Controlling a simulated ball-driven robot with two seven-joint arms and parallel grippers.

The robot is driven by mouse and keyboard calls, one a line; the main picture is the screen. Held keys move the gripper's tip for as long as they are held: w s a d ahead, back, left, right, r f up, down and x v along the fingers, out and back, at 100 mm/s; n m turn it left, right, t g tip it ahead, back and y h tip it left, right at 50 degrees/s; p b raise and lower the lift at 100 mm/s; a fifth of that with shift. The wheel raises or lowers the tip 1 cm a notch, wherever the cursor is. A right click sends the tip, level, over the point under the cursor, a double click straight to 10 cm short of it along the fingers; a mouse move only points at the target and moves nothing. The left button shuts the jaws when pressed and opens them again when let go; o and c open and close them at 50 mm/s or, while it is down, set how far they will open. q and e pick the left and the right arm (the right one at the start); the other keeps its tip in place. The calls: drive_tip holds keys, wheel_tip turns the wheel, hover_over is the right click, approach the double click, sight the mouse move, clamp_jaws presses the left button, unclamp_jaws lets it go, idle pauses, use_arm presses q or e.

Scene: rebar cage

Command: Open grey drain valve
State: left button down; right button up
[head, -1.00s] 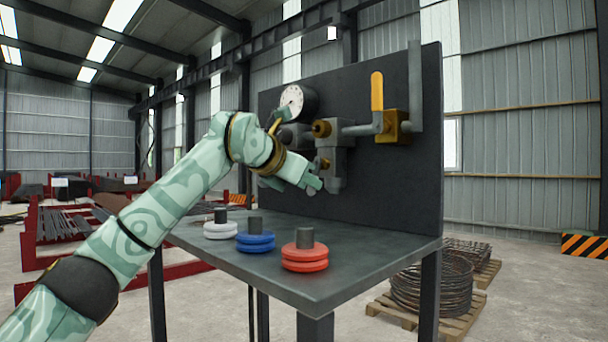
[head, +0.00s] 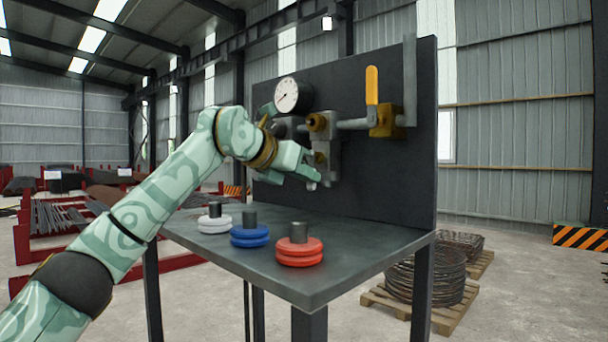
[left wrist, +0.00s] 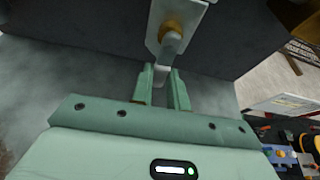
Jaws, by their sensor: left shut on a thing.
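The grey drain valve (head: 331,158) is a grey block low on the dark panel, with a brass fitting at its front. In the left wrist view, a brass stem (left wrist: 171,30) and a short grey lever (left wrist: 170,47) show. My left gripper (left wrist: 162,88) is shut on the lever's pale end, which lies between its two fingers. In the head view my left gripper (head: 311,170) is just left of the valve body, and a pale tip shows below its fingers. The lever is mostly hidden there. My right gripper is not in view.
A white-faced gauge (head: 288,95) and a yellow-handled valve (head: 372,85) with a brass body are above on the panel (head: 380,185). White (head: 214,224), blue (head: 249,236) and red (head: 299,252) ringed weights stand on the bench (head: 355,258) below my arm.

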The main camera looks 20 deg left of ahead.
use_arm(q)
drive_tip(key=c, duration=1.4)
unclamp_jaws()
drive_tip(key=shift+o, duration=0.2)
drive_tip(key=b+v, duration=0.2)
drive_tip(key=v, duration=1.4)
drive_tip(key=shift+s, duration=0.25)
